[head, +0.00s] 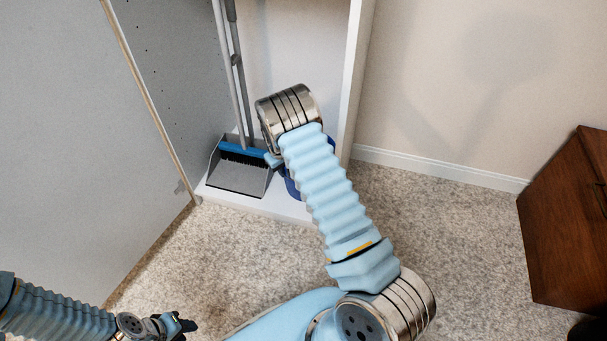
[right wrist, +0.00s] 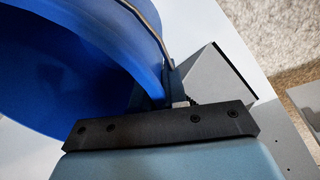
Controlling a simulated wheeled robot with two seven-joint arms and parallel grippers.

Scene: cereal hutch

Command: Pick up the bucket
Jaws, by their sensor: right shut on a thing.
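The blue bucket (right wrist: 60,70) fills the upper left of the right wrist view, with a thin metal handle (right wrist: 150,28) along its rim. In the head view, only blue slivers of the bucket (head: 293,188) show behind my right arm, in the bottom of the cabinet. My right gripper (right wrist: 172,100) is shut on the bucket at its rim. Whether the handle is also pinched is unclear. In the head view that gripper (head: 272,159) is mostly hidden by my wrist. My left gripper (head: 180,325) hangs at the lower left, away from the bucket; its jaw gap is not clear.
A grey dustpan (head: 240,178) and a blue-headed broom (head: 238,150) with long grey handles stand just left of the bucket. The cabinet's side panel (head: 354,75) rises close on the right. Carpet (head: 440,220) is clear in front; a brown wooden cabinet (head: 565,220) stands far right.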

